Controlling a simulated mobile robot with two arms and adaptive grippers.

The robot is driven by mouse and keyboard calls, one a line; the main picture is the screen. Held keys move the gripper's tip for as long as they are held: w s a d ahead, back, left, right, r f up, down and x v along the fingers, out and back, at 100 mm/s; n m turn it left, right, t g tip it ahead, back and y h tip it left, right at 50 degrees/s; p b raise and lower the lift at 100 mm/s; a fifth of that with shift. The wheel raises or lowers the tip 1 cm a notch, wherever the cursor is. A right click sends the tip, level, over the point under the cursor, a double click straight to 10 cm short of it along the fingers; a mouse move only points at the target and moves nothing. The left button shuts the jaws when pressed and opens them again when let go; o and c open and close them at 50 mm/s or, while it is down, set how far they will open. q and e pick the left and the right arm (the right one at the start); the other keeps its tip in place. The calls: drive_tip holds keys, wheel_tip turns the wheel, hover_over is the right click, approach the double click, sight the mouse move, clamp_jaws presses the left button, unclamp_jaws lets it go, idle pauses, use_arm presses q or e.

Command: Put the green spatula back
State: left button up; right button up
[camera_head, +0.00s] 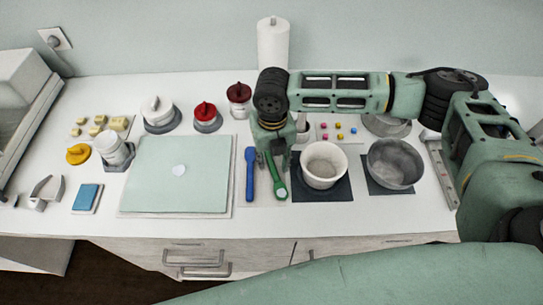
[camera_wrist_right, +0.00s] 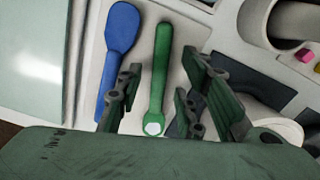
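The green spatula (camera_head: 276,177) lies on a pale mat (camera_head: 262,200) on the counter, side by side with a blue spatula (camera_head: 250,172). My right gripper (camera_head: 268,152) points down over the far end of the green spatula and hides part of it. In the right wrist view the green spatula (camera_wrist_right: 161,75) runs between the open fingers (camera_wrist_right: 160,95), with a gap on each side. The blue spatula (camera_wrist_right: 122,30) lies outside the left finger there. My left gripper is not in view.
A white pot (camera_head: 323,181) on a dark mat and a grey bowl (camera_head: 396,172) stand to the right. A pale green board (camera_head: 180,160) lies to the left. Red-lidded jars (camera_head: 206,117) and a paper roll (camera_head: 272,45) stand behind. My right arm spans the back right.

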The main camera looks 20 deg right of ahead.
wheel_tip(320, 180, up, 12)
drive_tip(key=shift+s, duration=0.15)
idle(0.6)
